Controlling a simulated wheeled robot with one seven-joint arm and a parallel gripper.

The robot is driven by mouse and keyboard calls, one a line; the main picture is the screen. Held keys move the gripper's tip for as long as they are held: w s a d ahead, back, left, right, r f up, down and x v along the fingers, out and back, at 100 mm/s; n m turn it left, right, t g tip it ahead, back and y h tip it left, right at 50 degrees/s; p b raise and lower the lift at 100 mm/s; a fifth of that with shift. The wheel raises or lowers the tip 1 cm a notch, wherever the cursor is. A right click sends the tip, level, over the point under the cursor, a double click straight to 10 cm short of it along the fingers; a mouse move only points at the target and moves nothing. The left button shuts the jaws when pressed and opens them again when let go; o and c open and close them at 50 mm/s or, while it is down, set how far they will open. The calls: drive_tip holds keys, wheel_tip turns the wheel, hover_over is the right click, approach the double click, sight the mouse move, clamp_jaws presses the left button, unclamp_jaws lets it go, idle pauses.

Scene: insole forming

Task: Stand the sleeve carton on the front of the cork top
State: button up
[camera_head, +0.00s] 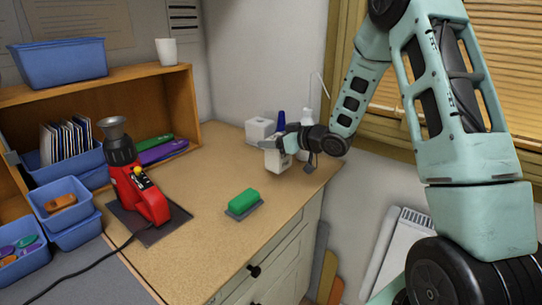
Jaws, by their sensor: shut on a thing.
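My gripper (272,145) is at the back right of the cork top (205,205), shut on a small white carton (275,162), which I take to be the sleeve carton. The carton looks upright, and its upper part is hidden by the fingers. I cannot tell whether its base touches the cork. The front of the cork top is nearer the camera, and bare cork shows there.
A green block on a dark pad (243,202) lies mid-right. A red machine (148,200) with a grey funnel stands left on a dark mat. Behind my gripper are a white box (258,130), a blue-topped bottle (281,119) and a white bottle (307,117). Blue bins (72,226) stand left.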

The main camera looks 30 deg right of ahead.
sight(274, 152)
drive_tip(key=shift+f, duration=2.05)
drive_tip(key=shift+f, duration=0.15)
drive_tip(key=o, duration=1.2)
drive_tip(key=shift+c, duration=0.2)
drive_tip(key=shift+s+r, duration=0.1)
drive_tip(key=shift+r, duration=0.15)
drive_tip(key=b+v, duration=0.1)
drive_tip(key=v, duration=1.1)
